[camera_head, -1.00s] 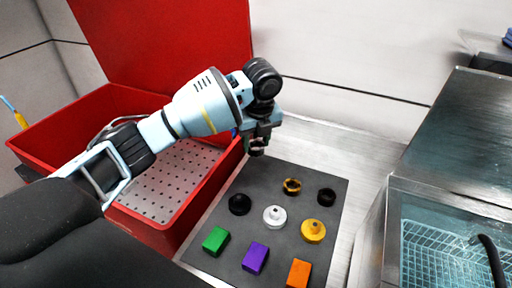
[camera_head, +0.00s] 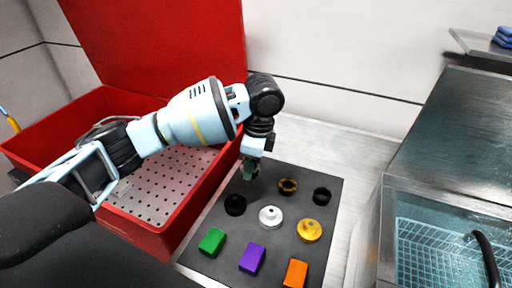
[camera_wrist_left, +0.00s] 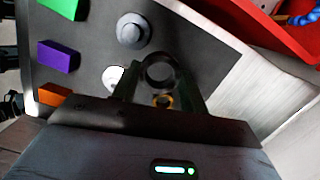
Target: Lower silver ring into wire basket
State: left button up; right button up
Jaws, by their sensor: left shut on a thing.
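My left gripper (camera_head: 250,172) is shut on a small ring, just above the far left part of the dark mat. In the left wrist view the ring (camera_wrist_left: 160,70) stands between the two fingertips and looks dark grey; I take it for the silver ring. In the head view the fingers mostly hide it. The wire basket (camera_head: 428,262) is at the right, in a steel basin, well apart from the gripper. My right gripper is not in view.
The mat (camera_head: 284,240) holds a gold ring (camera_head: 288,186), a black ring (camera_head: 322,196), black (camera_head: 235,205), white (camera_head: 270,217) and yellow (camera_head: 309,231) flanged pieces, and green, purple and orange blocks. An open red box (camera_head: 150,240) stands left. A dark curved handle (camera_head: 487,260) crosses the basket.

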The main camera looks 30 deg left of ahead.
pick_arm(q)
jog(key=s+d+f+n+g+h, duration=0.1)
jog(key=s+d+n, duration=0.1)
jog(key=s+n, duration=0.9)
jog(key=shift+s+d+f+n+h, duration=0.25)
jog(key=shift+f+n+h, duration=0.15)
jog(key=shift+n, duration=1.5)
jog(key=shift+s, duration=0.15)
